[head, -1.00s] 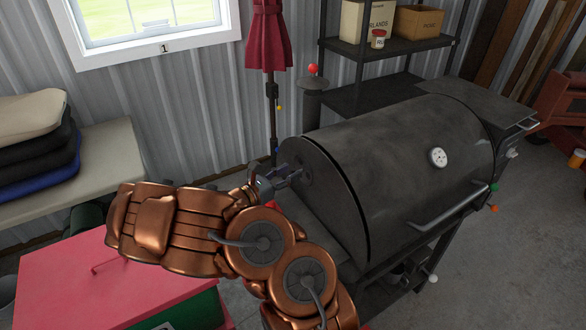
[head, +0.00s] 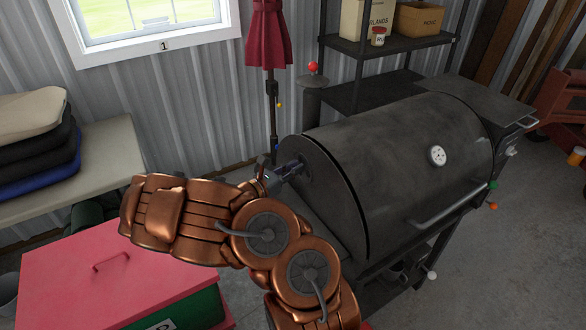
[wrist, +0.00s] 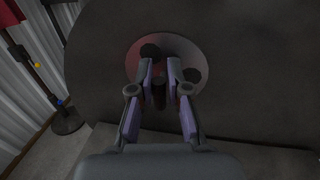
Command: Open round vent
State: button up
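The round vent (wrist: 186,52) is a disc with dark holes on the end face of the black barrel grill (head: 400,165). A short dark knob (wrist: 159,95) stands out from it. In the wrist view my gripper (wrist: 160,68) has one finger on each side of the knob, with the fingertips close to the disc. Narrow gaps show beside the knob, and I cannot tell whether the fingers press on it. In the head view my gripper (head: 297,168) is at the grill's left end and hides most of the vent.
A red-lidded chest (head: 70,270) stands at the lower left, with a bench (head: 115,160) of stacked cushions behind it. A closed red umbrella (head: 268,40) on a pole stands behind my gripper. A shelf rack (head: 350,95) is behind the grill.

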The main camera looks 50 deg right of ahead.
jog(key=shift+w, duration=0.1)
grip_shut()
jog(key=shift+w+n+p, duration=0.1)
jog(key=shift+n+p, duration=0.45)
jog(key=shift+n, duration=0.15)
jog(key=shift+w+d+f+n+g+y+p, duration=0.15)
jog(key=shift+f+n+g+y+p, duration=0.2)
jog(key=shift+n+p, duration=1.1)
jog(key=shift+w+a+f+n+g+y+p, duration=0.15)
jog(key=shift+n+y+p, duration=0.3)
jog(key=shift+n+p, duration=0.95)
jog(key=shift+w+d+f+n+g+y+p, duration=0.15)
jog(key=shift+n+g+y+p, duration=0.2)
jog(key=shift+n+p, duration=1.1)
jog(key=shift+n+b, duration=0.35)
jog(key=shift+n, duration=0.05)
